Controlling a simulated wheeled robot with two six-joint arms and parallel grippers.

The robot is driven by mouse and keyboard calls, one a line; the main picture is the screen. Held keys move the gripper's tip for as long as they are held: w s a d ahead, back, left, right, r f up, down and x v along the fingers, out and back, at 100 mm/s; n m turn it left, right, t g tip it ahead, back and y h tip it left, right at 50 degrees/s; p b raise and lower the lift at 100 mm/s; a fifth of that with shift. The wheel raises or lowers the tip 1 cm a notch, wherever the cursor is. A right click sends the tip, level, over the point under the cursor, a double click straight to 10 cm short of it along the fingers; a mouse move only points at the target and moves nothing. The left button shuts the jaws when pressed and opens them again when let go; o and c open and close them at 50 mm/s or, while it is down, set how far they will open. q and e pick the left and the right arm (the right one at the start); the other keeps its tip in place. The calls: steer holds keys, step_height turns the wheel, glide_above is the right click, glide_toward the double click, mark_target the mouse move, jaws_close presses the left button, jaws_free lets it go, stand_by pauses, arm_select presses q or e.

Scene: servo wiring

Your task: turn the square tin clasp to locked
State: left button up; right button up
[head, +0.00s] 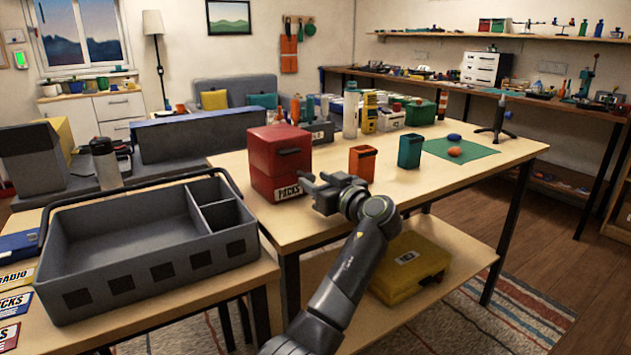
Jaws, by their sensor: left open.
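A red square tin (265,158) with a label reading PACKS stands upright on the wooden table, left of its middle. A small dark clasp (290,151) shows on its front face, near the top; I cannot tell its setting. My left gripper (311,184) is open, with its fingers pointing left towards the tin's lower right front, below the clasp. The fingers overlap the tin's edge in the picture, and I cannot tell whether they touch it. Nothing shows between them. My right gripper is not in view.
An orange cup (362,163) and a dark teal cup (410,151) stand right of the tin. A grey compartment tray (150,275) fills the table at left. A yellow case (408,268) lies on the lower shelf. A green mat (480,152) lies at right.

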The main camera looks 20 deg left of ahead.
arm_select(q)
steer(key=shift+c, duration=0.4)
jaws_close()
steer(key=shift+m, duration=0.3)
steer(key=shift+r+m+p, duration=0.1)
steer(key=shift+m+p, duration=0.6)
steer(key=shift+m, duration=0.2)
steer(key=shift+m+p, duration=0.45)
steer(key=shift+m, duration=0.55)
steer(key=shift+w+m, duration=0.1)
steer(key=shift+m, duration=0.6)
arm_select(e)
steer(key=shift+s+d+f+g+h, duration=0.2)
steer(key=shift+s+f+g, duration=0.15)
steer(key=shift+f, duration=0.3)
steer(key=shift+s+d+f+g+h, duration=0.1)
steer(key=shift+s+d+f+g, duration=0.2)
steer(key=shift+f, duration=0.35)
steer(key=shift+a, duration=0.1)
arm_select(q)
steer(key=shift+o, duration=0.4)
jaws_free()
